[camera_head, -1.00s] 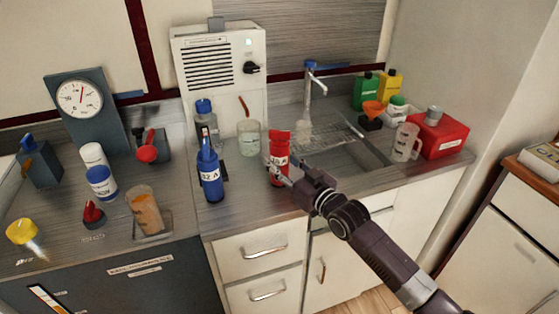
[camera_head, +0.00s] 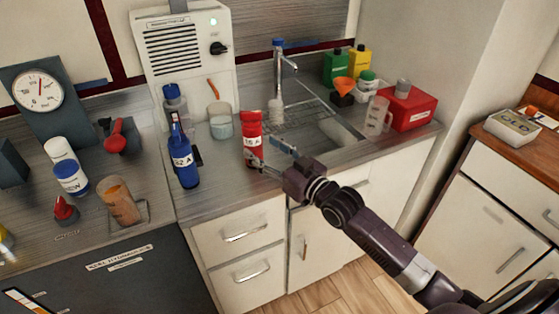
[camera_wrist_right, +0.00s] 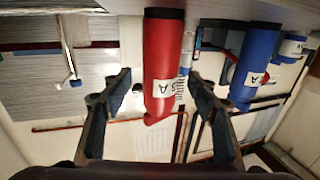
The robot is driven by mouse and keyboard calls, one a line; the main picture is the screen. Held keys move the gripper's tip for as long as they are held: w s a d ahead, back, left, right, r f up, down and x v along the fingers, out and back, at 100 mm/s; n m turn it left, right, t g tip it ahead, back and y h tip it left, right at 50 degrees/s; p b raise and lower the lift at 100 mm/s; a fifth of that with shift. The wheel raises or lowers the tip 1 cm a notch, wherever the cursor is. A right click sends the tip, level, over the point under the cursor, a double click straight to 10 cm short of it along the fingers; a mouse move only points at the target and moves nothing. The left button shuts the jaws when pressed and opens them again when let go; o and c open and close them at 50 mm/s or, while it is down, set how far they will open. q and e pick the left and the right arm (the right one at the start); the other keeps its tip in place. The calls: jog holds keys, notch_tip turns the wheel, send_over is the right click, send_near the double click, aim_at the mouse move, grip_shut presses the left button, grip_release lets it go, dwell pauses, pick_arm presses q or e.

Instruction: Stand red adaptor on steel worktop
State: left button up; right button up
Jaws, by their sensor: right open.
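The red adaptor (camera_head: 252,140) stands upright on the steel worktop (camera_head: 220,186), near the front edge and left of the sink. My right gripper (camera_head: 266,158) is open beside its lower part, fingers spread. In the right wrist view, which looks upside down, the red adaptor (camera_wrist_right: 164,60) shows between and beyond the two open fingers of the gripper (camera_wrist_right: 163,90), with visible gaps on both sides. Its dark base end is at the top of that picture. My left gripper is not in view.
A blue bottle (camera_head: 184,165) stands left of the adaptor, and a glass beaker (camera_head: 221,124) behind it. The sink (camera_head: 325,137) lies to the right, with a clear jug (camera_head: 378,116) and red box (camera_head: 408,110) beyond. Worktop in front of the blue bottle is clear.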

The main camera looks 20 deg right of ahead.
jog(key=v, duration=0.7)
dwell(0.5)
